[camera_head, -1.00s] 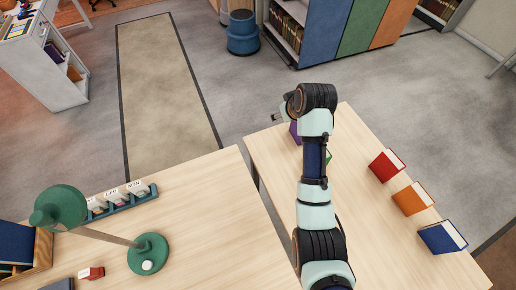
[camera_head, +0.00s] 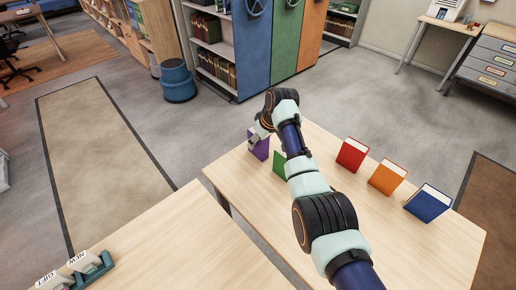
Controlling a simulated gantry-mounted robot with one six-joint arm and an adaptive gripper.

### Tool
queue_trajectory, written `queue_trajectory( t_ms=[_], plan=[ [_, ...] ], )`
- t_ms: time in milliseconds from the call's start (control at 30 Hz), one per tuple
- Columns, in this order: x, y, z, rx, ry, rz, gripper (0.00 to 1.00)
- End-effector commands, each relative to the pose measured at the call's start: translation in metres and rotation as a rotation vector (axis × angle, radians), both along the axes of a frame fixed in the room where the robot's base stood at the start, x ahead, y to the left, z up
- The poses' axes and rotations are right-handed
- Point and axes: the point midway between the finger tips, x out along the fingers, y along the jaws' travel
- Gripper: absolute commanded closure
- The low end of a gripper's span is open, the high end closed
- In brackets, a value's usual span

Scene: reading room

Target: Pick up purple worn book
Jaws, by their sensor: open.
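The purple book (camera_head: 259,149) stands upright near the far left corner of the right-hand wooden table (camera_head: 330,225). My gripper (camera_head: 253,141) is open at the upper left part of the purple book. Whether its fingers touch the book or straddle it is too small to tell. My wrist and forearm cover part of the area just right of the book.
A green book (camera_head: 279,162), partly hidden by my arm, stands right of the purple one. Red (camera_head: 352,154), orange (camera_head: 387,176) and blue (camera_head: 428,203) books stand farther right. A second table (camera_head: 190,250) with a card holder (camera_head: 92,266) lies at lower left, across a gap.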

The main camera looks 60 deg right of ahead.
Motion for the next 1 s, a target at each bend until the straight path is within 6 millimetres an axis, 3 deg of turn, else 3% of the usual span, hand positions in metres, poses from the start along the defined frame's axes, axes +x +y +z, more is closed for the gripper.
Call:
queue_trajectory(
  t_ms=[100,333,733,1000],
  plan=[
    [0.0053,-0.002,-0.0163,0.0,0.0,0.001,0.34],
    [0.0064,-0.0024,-0.0152,-0.002,0.0,0.001,0.34],
    [0.0063,-0.0023,-0.0154,0.0,-0.001,0.0,0.99],
    [0.0065,-0.0025,-0.0134,-0.002,-0.001,0.001,1.0]
  ],
)
